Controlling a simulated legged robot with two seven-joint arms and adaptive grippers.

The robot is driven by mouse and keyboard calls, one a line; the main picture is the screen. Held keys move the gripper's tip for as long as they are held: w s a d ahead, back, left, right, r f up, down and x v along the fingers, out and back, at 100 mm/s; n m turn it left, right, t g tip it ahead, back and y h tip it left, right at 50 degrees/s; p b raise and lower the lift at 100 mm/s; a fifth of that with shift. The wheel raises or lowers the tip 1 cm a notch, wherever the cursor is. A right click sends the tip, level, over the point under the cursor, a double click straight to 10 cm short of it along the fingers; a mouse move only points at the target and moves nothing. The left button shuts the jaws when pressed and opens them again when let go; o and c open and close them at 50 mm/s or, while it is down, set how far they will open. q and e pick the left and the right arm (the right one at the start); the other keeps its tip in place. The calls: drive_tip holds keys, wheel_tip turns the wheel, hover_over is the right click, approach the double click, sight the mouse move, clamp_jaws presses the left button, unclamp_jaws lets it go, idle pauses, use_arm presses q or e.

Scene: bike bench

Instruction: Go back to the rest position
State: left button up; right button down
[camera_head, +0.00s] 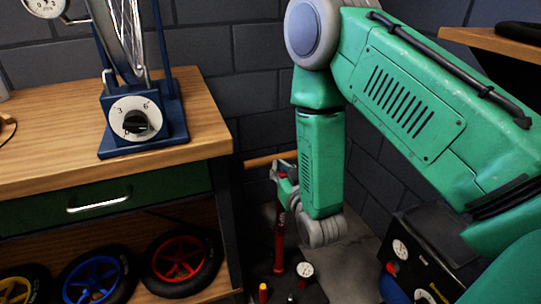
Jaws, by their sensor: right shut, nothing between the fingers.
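My right arm comes in from the right, green with grey joints, and its forearm hangs down in the middle of the picture. My right gripper (284,178) shows only in small part, left of the forearm's lower end. It is shut and empty. It overlaps the top of a red upright tube (279,240) in the picture; I cannot tell whether they touch. My left arm and left gripper are not in view.
At left stands a wooden workbench (50,135) with a blue wheel stand (165,120) carrying a dial. Small wheels (180,258) lie on its lower shelf. A black box with gauges (435,245) is at lower right. A wooden shelf (490,40) is at upper right, a brick wall (255,95) behind.

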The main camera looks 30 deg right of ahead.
drive_tip(key=s+a+f+n+g+y+p, duration=0.25)
drive_tip(key=s+a+f+g+p, duration=0.25)
drive_tip(key=s+f+g, duration=0.6)
drive_tip(key=s+a+f+g+y+p, duration=0.1)
drive_tip(key=s+g, duration=0.1)
drive_tip(key=s, duration=0.7)
drive_tip(key=s+a+f+g+p, duration=0.1)
drive_tip(key=s+f+g+p, duration=0.1)
drive_tip(key=s, duration=0.8)
drive_tip(key=shift+s+f+n+g+y, duration=0.2)
drive_tip(key=shift+s+n+g+y, duration=0.2)
drive_tip(key=shift+g, duration=0.3)
drive_tip(key=shift+w, duration=0.15)
drive_tip(key=shift+a+r, duration=0.1)
drive_tip(key=shift+a, duration=0.1)
